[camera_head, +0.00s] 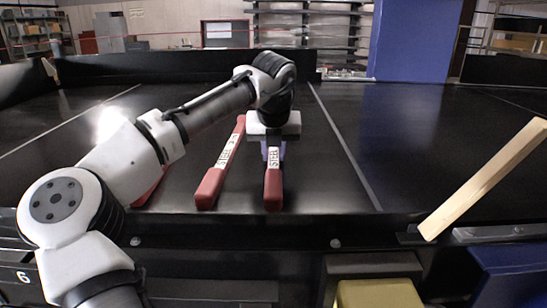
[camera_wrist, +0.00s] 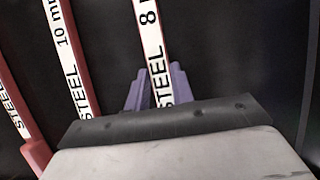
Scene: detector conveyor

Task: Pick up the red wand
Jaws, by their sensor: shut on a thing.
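Several red wands with white "STEEL" labels lie side by side on the black conveyor. My gripper (camera_head: 273,152) is shut on the rightmost red wand (camera_head: 273,190). In the wrist view its purple fingers (camera_wrist: 157,92) sit on both sides of that wand (camera_wrist: 150,35), whose label shows an "8". The middle wand (camera_head: 211,185) lies just to the left, and its "10" label shows in the wrist view (camera_wrist: 66,60). Another wand (camera_head: 150,190) is mostly hidden behind my arm; it also shows at the left of the wrist view (camera_wrist: 14,115). I cannot tell whether the held wand is lifted.
The black conveyor (camera_head: 335,190) is bare right of the held wand, with a pale line along it. A wooden bar (camera_head: 485,180) slants up at the right edge. A yellow box (camera_head: 378,294) is at the front. A blue pillar (camera_head: 415,40) stands behind.

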